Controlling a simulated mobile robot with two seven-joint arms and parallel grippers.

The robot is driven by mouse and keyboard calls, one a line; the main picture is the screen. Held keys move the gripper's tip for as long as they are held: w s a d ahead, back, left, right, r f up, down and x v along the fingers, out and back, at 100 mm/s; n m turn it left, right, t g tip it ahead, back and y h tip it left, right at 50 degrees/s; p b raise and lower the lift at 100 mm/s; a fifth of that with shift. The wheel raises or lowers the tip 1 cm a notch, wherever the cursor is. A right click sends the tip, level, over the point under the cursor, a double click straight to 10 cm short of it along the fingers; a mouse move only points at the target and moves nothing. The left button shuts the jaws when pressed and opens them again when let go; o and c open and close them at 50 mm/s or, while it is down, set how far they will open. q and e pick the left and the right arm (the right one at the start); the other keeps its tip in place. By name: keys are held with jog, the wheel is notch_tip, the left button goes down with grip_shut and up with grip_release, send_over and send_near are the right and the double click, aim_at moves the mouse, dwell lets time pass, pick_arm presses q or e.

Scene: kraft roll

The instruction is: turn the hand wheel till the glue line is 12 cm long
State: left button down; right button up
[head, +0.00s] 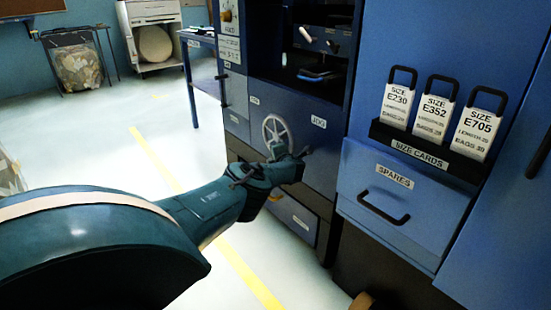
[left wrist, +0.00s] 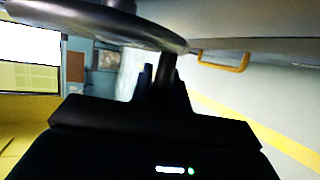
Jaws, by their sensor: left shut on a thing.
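The hand wheel (head: 275,130) is a pale spoked wheel on the blue machine front, left of a JOG label. In the left wrist view its dark rim (left wrist: 95,22) crosses the top. My left gripper (head: 299,156) is at the lower right of the wheel, partly in front of it. In the left wrist view my left gripper (left wrist: 162,80) is shut on the wheel's short dark handle (left wrist: 168,68), which sticks out from the rim. I cannot make out the glue line in either view. My right gripper is not in view.
A SPARES drawer (head: 385,200) with a black handle and a rack of size cards (head: 420,150) are right of the wheel. A low drawer with a yellow handle (left wrist: 224,64) is below. A blue table (head: 190,60) stands behind; the floor at left is open.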

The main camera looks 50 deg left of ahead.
pick_arm(q)
jog(key=shift+d, duration=0.1)
jog(key=c, duration=1.3)
grip_release()
jog(key=shift+c, duration=0.2)
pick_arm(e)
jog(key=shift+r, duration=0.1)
